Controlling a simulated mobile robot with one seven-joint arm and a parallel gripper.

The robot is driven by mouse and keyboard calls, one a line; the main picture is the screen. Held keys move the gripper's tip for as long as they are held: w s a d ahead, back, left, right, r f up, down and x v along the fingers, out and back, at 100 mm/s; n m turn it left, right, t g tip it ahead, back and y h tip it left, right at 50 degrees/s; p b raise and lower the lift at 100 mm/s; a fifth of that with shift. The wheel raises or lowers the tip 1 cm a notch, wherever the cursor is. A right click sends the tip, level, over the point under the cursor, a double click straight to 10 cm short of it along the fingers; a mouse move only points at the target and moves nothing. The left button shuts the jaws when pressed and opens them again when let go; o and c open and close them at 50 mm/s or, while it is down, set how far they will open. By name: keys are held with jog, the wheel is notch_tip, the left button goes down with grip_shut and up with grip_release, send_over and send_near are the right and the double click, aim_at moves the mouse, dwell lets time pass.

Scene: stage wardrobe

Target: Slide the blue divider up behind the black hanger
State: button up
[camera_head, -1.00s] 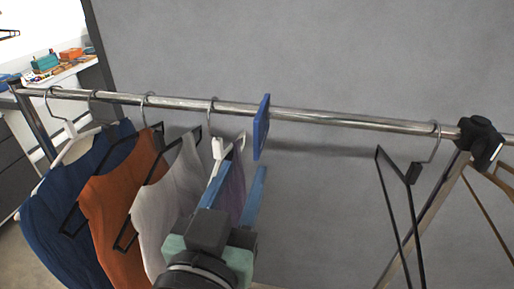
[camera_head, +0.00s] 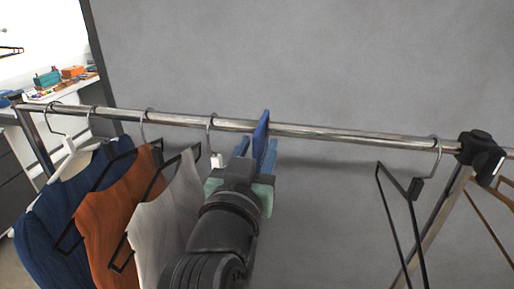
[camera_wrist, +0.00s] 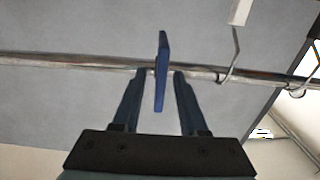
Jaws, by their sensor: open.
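The blue divider (camera_head: 262,133) is a flat plate hanging on the metal rail, right of the clothes. It also shows edge-on in the wrist view (camera_wrist: 161,80). My gripper (camera_head: 259,148) is open, with its blue fingers at rail height. In the wrist view my gripper (camera_wrist: 158,75) has one finger on each side of the divider, with gaps visible. A bare black hanger (camera_head: 414,188) hangs on the rail well to the right, near the rail's end. Other black hangers carry the orange top (camera_head: 112,205) and the grey top (camera_head: 165,215) at left.
The rail (camera_head: 340,134) is clear between the divider and the bare black hanger. A hook with a white tag (camera_head: 216,160) hangs just left of the divider. A blue garment (camera_head: 60,210) hangs far left. A black clamp (camera_head: 481,155) stands at the rail's right end.

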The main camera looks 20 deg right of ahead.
grip_shut()
dwell(1.4)
